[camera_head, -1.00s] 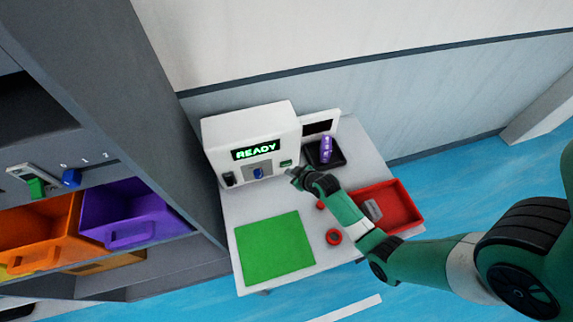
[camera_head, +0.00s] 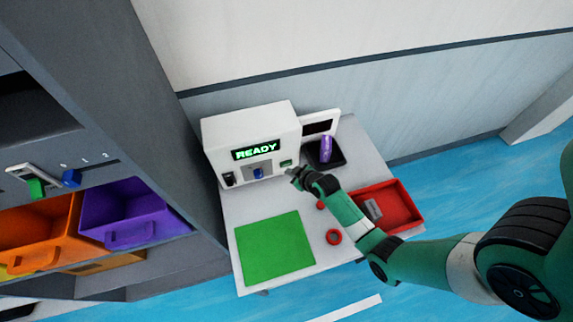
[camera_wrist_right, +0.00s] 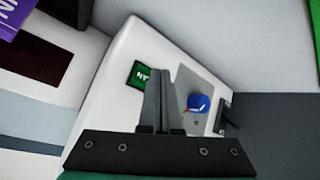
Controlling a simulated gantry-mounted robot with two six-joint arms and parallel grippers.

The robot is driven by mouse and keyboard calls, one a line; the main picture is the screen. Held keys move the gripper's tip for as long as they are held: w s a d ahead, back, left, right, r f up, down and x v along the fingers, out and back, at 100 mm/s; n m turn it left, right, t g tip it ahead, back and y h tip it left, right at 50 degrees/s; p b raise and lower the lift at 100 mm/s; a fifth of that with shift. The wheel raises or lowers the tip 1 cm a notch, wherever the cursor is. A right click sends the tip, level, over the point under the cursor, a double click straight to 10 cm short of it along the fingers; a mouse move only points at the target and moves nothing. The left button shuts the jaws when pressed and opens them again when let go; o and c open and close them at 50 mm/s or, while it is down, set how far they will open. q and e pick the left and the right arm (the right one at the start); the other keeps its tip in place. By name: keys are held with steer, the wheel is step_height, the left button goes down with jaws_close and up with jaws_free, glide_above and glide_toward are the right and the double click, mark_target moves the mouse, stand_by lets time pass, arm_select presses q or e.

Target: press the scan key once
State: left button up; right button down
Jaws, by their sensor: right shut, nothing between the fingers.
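A white machine (camera_head: 250,135) stands at the back of the table, its display (camera_head: 255,150) reading READY in green. Its front carries a small green lettered rectangle (camera_head: 286,163), a blue knob (camera_head: 258,173) on a grey plate, and a dark switch (camera_head: 228,179). I cannot tell which part is the scan key. My right gripper (camera_head: 293,174) is shut and empty, close to the front below the green rectangle. In the right wrist view, the shut fingers (camera_wrist_right: 160,75) point at the front between the green rectangle (camera_wrist_right: 143,75) and blue knob (camera_wrist_right: 198,102). Contact is unclear. My left gripper is not in view.
A black tray (camera_head: 338,161) with a purple item (camera_head: 326,149) is right of the machine. A cabinet with orange and purple bins (camera_head: 135,215) stands left.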

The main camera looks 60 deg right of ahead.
steer(key=shift+w+d, duration=0.3)
steer(key=shift+w+d+b, duration=0.25)
steer(key=shift+d+b, duration=0.05)
stand_by(0.8)
steer(key=shift+s+a+r+p, duration=0.1)
steer(key=shift+s+a+p, duration=0.1)
steer(key=shift+a+p, duration=0.1)
steer(key=shift+s+a, duration=0.3)
steer(key=shift+p, duration=0.3)
